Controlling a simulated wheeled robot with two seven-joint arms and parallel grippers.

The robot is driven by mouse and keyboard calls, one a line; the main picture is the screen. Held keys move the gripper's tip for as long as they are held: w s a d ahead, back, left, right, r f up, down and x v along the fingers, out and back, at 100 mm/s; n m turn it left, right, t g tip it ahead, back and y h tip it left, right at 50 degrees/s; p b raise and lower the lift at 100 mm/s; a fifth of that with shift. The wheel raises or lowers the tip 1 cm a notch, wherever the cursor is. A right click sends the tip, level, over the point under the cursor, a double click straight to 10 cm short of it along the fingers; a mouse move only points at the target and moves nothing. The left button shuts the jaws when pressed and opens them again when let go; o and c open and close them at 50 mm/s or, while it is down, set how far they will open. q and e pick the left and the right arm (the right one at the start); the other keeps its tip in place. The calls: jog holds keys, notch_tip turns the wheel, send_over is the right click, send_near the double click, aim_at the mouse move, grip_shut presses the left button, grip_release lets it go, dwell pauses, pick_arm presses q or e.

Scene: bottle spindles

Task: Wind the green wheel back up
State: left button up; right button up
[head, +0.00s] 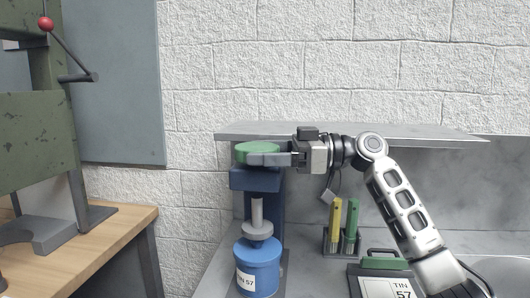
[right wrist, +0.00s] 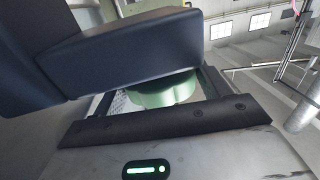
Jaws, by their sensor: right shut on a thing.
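The green wheel (head: 256,147) sits flat on top of a dark blue press-like stand (head: 255,179). My right gripper (head: 275,158) reaches it from the right and is shut on its edge. In the right wrist view the green wheel (right wrist: 165,92) shows between the fingers, partly hidden by the dark blue block (right wrist: 130,60). Below the stand's head, a grey spindle (head: 257,215) with a wider foot stands over a blue tin (head: 259,268) labelled TIN 57. I cannot tell whether the spindle foot touches the tin's top. My left gripper is not in view.
A grey shelf (head: 420,133) runs behind my right arm. A holder with a yellow and a green bottle-like tool (head: 351,220) stands right of the tin, near a green-handled board (head: 385,280) marked TIN 57. A green machine (head: 35,140) stands on a wooden bench (head: 110,240) at left.

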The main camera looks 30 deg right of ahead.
aim_at(263, 146)
jog(key=o, duration=1)
jog(key=shift+a+f, duration=0.1)
jog(key=shift+a, duration=0.05)
jog(key=shift+r, duration=0.4)
notch_tip(263, 146, up, 3)
jog(key=shift+f, duration=0.15)
jog(key=s+a+r+b, duration=0.1)
jog(key=s+a+r, duration=0.5)
jog(key=s+r, duration=0.3)
jog(key=s, duration=0.3)
jog(key=shift+s+a+r, duration=0.15)
jog(key=shift+s+r, duration=0.05)
jog(key=shift+r, duration=0.05)
